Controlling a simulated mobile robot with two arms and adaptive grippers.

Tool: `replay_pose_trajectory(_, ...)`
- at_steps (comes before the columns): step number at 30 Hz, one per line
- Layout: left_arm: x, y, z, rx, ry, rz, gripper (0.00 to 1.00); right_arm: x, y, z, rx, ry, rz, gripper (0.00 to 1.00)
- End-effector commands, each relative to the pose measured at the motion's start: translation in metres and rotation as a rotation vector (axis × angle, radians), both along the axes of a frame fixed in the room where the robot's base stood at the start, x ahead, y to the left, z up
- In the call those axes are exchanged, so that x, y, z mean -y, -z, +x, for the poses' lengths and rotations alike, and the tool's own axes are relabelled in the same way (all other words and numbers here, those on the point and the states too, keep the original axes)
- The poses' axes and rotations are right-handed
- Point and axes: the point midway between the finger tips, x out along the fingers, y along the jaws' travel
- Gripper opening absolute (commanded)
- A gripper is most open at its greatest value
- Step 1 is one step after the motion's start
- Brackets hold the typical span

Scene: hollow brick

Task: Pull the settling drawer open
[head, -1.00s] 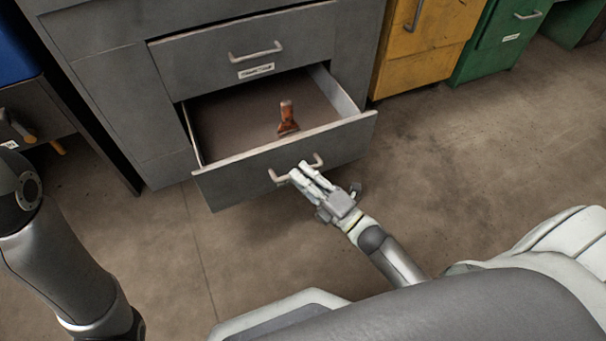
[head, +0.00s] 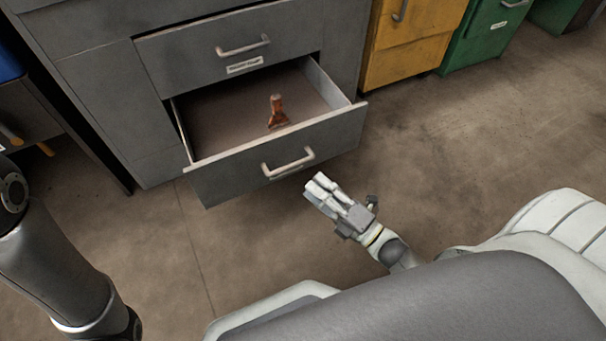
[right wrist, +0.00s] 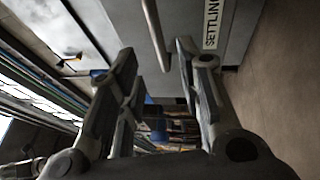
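The settling drawer (head: 235,178) is the lower grey drawer and stands well out of its cabinet. A worn reddish-brown scraper-like tool (head: 277,113) is inside.
A shut grey drawer (head: 235,50) is above the settling drawer. A yellow cabinet (head: 412,45) and a green cabinet (head: 485,35) stand to the right. A dark bench (head: 40,125) is at the left. The floor (head: 460,140) on the right is clear.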

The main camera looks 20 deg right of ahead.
Motion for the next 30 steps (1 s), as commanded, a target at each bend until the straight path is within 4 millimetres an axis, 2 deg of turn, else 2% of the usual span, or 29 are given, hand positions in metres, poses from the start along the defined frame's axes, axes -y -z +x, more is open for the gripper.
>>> replay_pose_trajectory(3,0.000,0.000,0.000,0.000,0.000,0.000,0.40,0.009,0.005,-0.020,-0.003,0.000,-0.001,0.34)
replay_pose_trajectory(9,0.000,0.000,0.000,0.001,0.000,-0.001,0.40,0.017,0.008,-0.037,-0.001,0.000,0.000,0.34)
replay_pose_trajectory(26,0.000,0.000,0.000,0.001,0.001,-0.001,0.40,0.018,0.008,-0.039,0.000,0.000,0.000,0.34)
replay_pose_trajectory(28,0.000,-0.001,0.001,-0.004,0.001,-0.001,0.40,0.017,0.004,-0.038,0.004,-0.003,0.008,0.34)
replay_pose_trajectory(30,0.000,-0.002,0.005,-0.016,0.001,-0.001,0.40,0.012,-0.011,-0.035,0.016,-0.011,0.042,0.34)
